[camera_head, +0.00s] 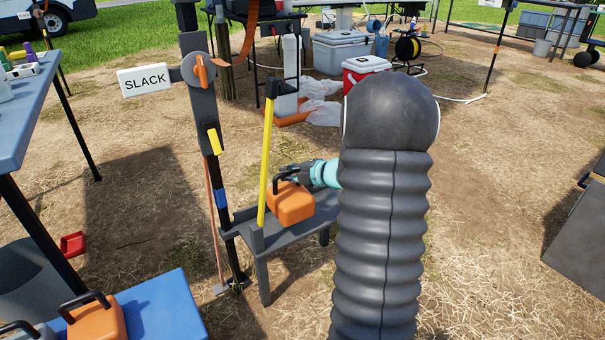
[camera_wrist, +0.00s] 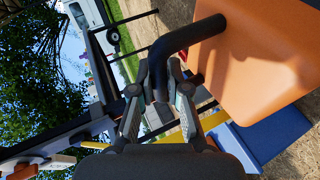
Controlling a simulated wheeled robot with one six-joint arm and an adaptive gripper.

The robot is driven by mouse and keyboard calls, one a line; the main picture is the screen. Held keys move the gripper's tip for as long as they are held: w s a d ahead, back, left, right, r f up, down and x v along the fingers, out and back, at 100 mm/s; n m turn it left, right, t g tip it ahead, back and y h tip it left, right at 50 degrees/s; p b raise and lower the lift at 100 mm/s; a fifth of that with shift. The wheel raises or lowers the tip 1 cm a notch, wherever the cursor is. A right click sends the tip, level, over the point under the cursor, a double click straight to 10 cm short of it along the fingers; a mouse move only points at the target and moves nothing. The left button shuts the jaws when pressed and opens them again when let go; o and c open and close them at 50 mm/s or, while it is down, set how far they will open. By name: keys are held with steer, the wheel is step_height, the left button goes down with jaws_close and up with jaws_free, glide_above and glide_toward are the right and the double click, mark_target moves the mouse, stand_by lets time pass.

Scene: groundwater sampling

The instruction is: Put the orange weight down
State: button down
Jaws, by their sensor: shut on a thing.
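The orange weight (camera_head: 291,205), a block with a black bar handle, is at the small grey stand (camera_head: 285,234), upright over its top. I cannot tell whether its underside touches the stand. My gripper (camera_head: 293,177) reaches in from the right and is shut on the handle. In the wrist view, my gripper (camera_wrist: 165,82) has its fingers on either side of the black handle (camera_wrist: 188,38), and the orange body (camera_wrist: 265,55) fills the upper right. My dark arm hides the stand's right side and part of the gripper.
A yellow upright bar (camera_head: 266,150) stands close at the weight's left, near a dark post with a white "SLACK" sign (camera_head: 145,80). A second orange weight (camera_head: 98,320) is on a blue surface (camera_head: 165,310) at lower left. Coolers (camera_head: 340,52) stand behind.

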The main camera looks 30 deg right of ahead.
mark_target(279, 190)
steer(key=w+a+f, duration=0.2)
steer(key=w+a, duration=0.1)
steer(key=shift+w+a+f+b, duration=0.1)
steer(key=shift+w+f+b, duration=0.2)
steer(key=shift+f+b, duration=0.6)
steer(key=shift+f, duration=1.45)
steer(key=c, duration=1.6)
jaws_free()
steer(key=shift+s+f, duration=0.1)
steer(key=shift+f, duration=0.05)
steer(key=o, duration=0.4)
steer(key=shift+o, duration=0.2)
